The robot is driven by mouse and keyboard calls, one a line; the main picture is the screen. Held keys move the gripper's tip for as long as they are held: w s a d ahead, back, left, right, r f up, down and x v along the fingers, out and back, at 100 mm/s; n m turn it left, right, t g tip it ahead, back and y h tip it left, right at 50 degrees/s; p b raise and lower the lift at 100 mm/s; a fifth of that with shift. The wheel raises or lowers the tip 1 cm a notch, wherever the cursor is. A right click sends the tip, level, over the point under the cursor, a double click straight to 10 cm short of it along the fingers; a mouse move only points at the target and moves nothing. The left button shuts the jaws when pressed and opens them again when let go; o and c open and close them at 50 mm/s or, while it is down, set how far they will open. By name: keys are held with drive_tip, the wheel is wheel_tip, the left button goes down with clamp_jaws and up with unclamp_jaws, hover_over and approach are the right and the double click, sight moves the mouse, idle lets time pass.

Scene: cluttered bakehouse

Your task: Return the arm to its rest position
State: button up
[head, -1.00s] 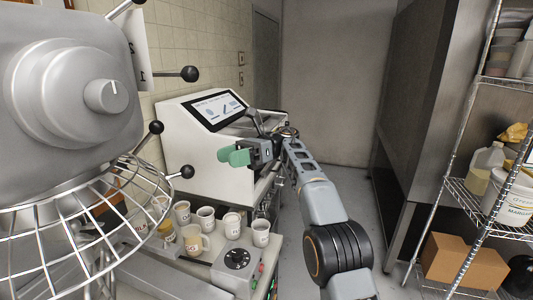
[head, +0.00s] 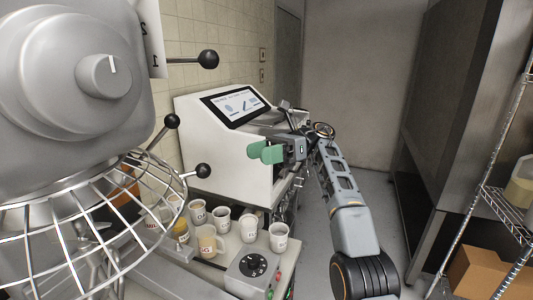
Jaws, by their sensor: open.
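My arm (head: 345,210) reaches forward from the bottom right of the head view, its far end bent to the left. My gripper (head: 262,152), with green fingers, is at the arm's far end, in front of the white machine with a screen. Its jaws are open, and I see nothing held between them. The gap between the fingers is hard to see from this angle.
A large grey mixer (head: 75,95) with a wire guard (head: 90,225) fills the left. Several mugs, one a tan mug (head: 207,243), stand on a bench beside a control box (head: 252,272). The white machine (head: 225,150) stands behind. A wire shelf (head: 505,212) and a cardboard box (head: 487,272) are right. Floor beyond the arm is clear.

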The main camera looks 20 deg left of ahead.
drive_tip(key=w+a+m+t+y, duration=0.3)
drive_tip(key=w+m+t+y, duration=0.8)
drive_tip(key=w+m+t, duration=1.2)
drive_tip(key=w+d+f+m+t+h, duration=0.1)
drive_tip(key=d+f+m+t+h, duration=0.3)
drive_tip(key=d+m+h, duration=0.7)
drive_tip(key=w+d+f+m+t+h, duration=0.15)
drive_tip(key=d+f+m+h, duration=0.5)
drive_tip(key=m, duration=0.75)
drive_tip(key=s+d+f+m+g+h, duration=0.35)
drive_tip(key=s+d+f, duration=0.3)
drive_tip(key=s, duration=0.35)
drive_tip(key=s+d+f+m+g+h, duration=0.2)
drive_tip(key=s+d+f+m+g, duration=0.35)
drive_tip(key=s, duration=0.45)
drive_tip(key=s+d+f+m+g, duration=0.1)
drive_tip(key=s+d+m, duration=0.1)
drive_tip(key=s, duration=0.8)
drive_tip(key=s+d+f+m+g, duration=0.1)
drive_tip(key=s+d, duration=0.4)
drive_tip(key=s, duration=0.6)
drive_tip(key=shift+s+d+f+m, duration=0.25)
drive_tip(key=shift+f+m, duration=0.2)
drive_tip(key=shift+m, duration=0.25)
